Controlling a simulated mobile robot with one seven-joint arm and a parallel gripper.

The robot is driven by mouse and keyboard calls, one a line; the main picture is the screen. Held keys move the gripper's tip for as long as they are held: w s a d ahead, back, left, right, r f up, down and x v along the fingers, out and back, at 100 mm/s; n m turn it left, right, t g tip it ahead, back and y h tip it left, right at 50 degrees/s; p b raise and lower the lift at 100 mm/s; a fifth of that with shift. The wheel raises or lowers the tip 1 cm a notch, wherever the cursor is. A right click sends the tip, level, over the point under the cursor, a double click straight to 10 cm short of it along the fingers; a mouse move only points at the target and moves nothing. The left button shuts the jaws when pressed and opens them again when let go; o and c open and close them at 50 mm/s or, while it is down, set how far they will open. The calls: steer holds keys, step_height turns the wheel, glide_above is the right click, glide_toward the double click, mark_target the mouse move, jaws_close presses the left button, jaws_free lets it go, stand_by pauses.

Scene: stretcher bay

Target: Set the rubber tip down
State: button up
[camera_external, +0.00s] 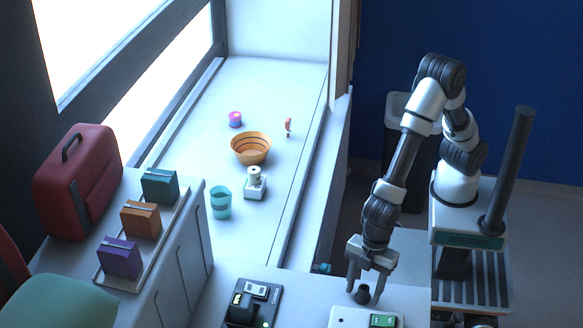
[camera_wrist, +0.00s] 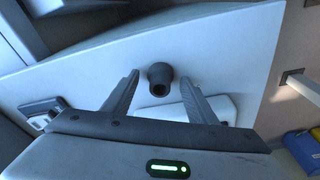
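The rubber tip (camera_external: 362,294) is a small dark, hollow cylinder with a wider base. It is at the white counter (camera_external: 292,283), just behind a white device. In the wrist view the rubber tip (camera_wrist: 160,79) lies between the ends of my two fingers, with a clear gap on each side. My gripper (camera_external: 365,288) points down over the counter, its fingers spread to either side of the tip. The wrist view also shows my gripper (camera_wrist: 160,76) open and holding nothing. Whether the tip's base touches the counter is hard to see.
A white device with a green display (camera_external: 382,321) is close in front of the tip. A black device (camera_external: 242,312) stands to its left. The long bench behind bears a teal cup (camera_external: 220,203), an orange bowl (camera_external: 250,150) and small items. Counter between the black device and my gripper is clear.

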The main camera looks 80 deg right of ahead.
steer(key=shift+r, duration=0.1)
steer(key=shift+r, duration=0.65)
step_height(320, 180, up, 11)
steer(key=d+p, duration=0.1)
steer(key=d, duration=0.1)
steer(key=w+d+r+m+t, duration=0.1)
steer(key=w+d+r+m, duration=0.1)
steer(key=d, duration=0.7)
steer(key=w+d+r+m+t, duration=0.1)
steer(key=d+r+m, duration=0.3)
steer(key=d, duration=0.5)
steer(key=w+d+r+m+t, duration=0.1)
steer(key=w+d+r+m, duration=0.1)
steer(key=d+r, duration=0.4)
steer(key=d+m, duration=0.1)
steer(key=d, duration=0.2)
steer(key=shift+w+d+t+h, duration=0.3)
steer(key=shift+w+t+h, duration=0.05)
steer(key=shift+t+h, duration=0.05)
steer(key=s+d+m, duration=0.1)
steer(key=d, duration=0.2)
steer(key=s+d+r+m, duration=0.1)
steer(key=s+d+m, duration=0.1)
steer(key=d, duration=0.1)
steer(key=s+d+m+t, duration=0.1)
steer(key=d, duration=0.2)
steer(key=shift+s+d+r+m+h, duration=0.15)
steer(key=shift+s+m+h, duration=0.15)
steer(key=shift+s+h, duration=0.1)
steer(key=shift+c, duration=0.9)
